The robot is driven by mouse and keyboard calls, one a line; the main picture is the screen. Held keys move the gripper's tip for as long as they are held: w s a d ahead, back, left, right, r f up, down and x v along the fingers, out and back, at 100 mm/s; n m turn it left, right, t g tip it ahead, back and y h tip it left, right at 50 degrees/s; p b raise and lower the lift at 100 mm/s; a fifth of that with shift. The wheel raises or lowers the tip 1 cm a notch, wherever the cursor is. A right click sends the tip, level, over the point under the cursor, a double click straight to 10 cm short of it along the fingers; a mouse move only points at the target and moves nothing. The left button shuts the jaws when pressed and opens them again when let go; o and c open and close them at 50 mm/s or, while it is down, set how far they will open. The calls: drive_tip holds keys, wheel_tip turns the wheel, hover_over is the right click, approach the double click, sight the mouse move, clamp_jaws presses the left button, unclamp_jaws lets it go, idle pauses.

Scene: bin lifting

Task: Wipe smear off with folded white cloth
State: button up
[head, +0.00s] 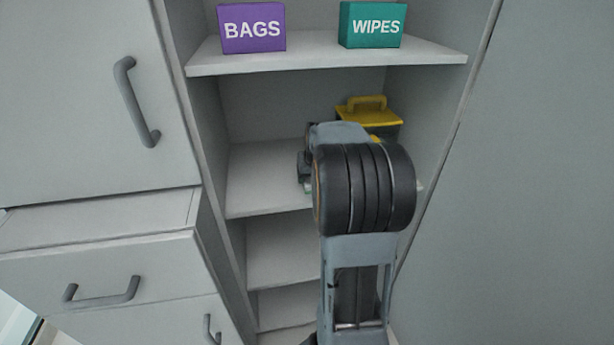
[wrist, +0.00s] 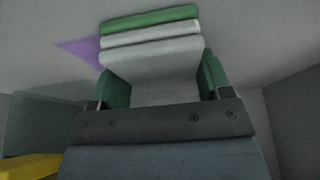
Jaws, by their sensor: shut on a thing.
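The folded white cloth (wrist: 155,62) shows in the wrist view, with a green band along its far edge. My gripper (wrist: 160,82) is shut on it, with green-padded fingers at its left and right sides. A purple smear (wrist: 78,50) shows on the pale grey surface just left of the cloth, and the cloth may cover part of it. In the head view my gripper (head: 305,170) is at the middle shelf, mostly hidden behind my arm. The smear cannot be made out there. Whether the cloth touches the surface is unclear.
A dark bin with a yellow handled lid (head: 370,116) stands at the back right of the middle shelf (head: 262,180). A purple BAGS box (head: 252,28) and a teal WIPES box (head: 372,25) sit on the shelf above. The middle shelf's left part is clear.

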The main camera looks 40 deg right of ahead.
drive_tip(key=shift+s+d+f, duration=0.1)
drive_tip(key=shift+s+d, duration=0.3)
drive_tip(key=shift+d, duration=0.35)
drive_tip(key=shift+s+d, duration=0.35)
drive_tip(key=shift+d, duration=0.4)
drive_tip(key=shift+s+d+f, duration=0.1)
drive_tip(key=shift+s+d, duration=0.3)
drive_tip(key=shift+d, duration=0.35)
drive_tip(key=shift+s+d+r, duration=0.1)
drive_tip(key=shift+s+d, duration=0.25)
drive_tip(key=shift+d, duration=0.45)
drive_tip(key=shift+s+d+r, duration=0.1)
drive_tip(key=shift+s+d, duration=0.25)
drive_tip(key=shift+d, duration=0.4)
drive_tip(key=shift+d+f, duration=0.1)
drive_tip(key=shift+f, duration=0.1)
drive_tip(key=shift+w+a+r, duration=0.1)
drive_tip(key=shift+w+a, duration=0.45)
drive_tip(key=shift+a, duration=0.6)
drive_tip(key=shift+w+a, duration=0.5)
drive_tip(key=shift+a, duration=0.7)
drive_tip(key=shift+w+a+r, duration=0.1)
drive_tip(key=shift+w+a, duration=0.45)
drive_tip(key=shift+a, duration=0.6)
drive_tip(key=shift+w+a+f, duration=0.1)
drive_tip(key=shift+w+a, duration=0.3)
drive_tip(key=shift+a, duration=0.4)
drive_tip(key=shift+w+a+f, duration=0.1)
drive_tip(key=shift+w+a, duration=0.3)
drive_tip(key=shift+a, duration=0.4)
